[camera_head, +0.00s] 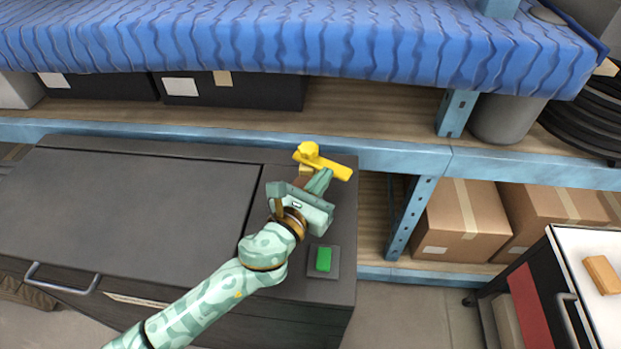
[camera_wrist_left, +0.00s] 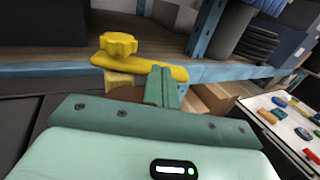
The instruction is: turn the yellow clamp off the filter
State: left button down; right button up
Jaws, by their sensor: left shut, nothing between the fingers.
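The yellow clamp (camera_head: 335,167), a flat bar with a lobed knob at its left end, sits over the back right part of a dark cabinet. In the left wrist view the clamp (camera_wrist_left: 158,69) lies across the middle, just beyond my fingers. My left gripper (camera_head: 323,176) is shut and empty, its green fingertips close to the front side of the bar. In the left wrist view the fingertips (camera_wrist_left: 161,72) overlap the bar's edge; I cannot tell whether they touch it. A brown part, perhaps the filter (camera_wrist_left: 128,93), shows below the clamp, mostly hidden by my gripper. My right gripper is out of view.
A green button (camera_head: 323,260) is on the dark cabinet (camera_head: 130,200). A blue shelf frame (camera_head: 412,217) stands close behind and right, with cardboard boxes (camera_head: 462,220). A white-topped cart (camera_head: 590,250) is at the far right. Grey floor is open between cabinet and cart.

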pick_arm(q)
jog(key=shift+w+d+n+t+y, duration=0.2)
jog(key=shift+n+t+y, duration=0.25)
jog(key=shift+y, duration=0.25)
jog(key=shift+f+n+y, duration=0.1)
jog(key=shift+n+y, duration=0.35)
jog(key=shift+y, duration=0.15)
jog(key=n+y, duration=0.1)
jog(key=d+n+t+y, duration=0.1)
jog(key=shift+w+d+y, duration=0.1)
jog(key=shift+w+y, duration=0.2)
jog(key=shift+w, duration=0.1)
jog(key=shift+w+d, duration=0.1)
jog(key=shift+w, duration=0.15)
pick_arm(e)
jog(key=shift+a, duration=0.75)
pick_arm(q)
jog(key=shift+d, duration=0.1)
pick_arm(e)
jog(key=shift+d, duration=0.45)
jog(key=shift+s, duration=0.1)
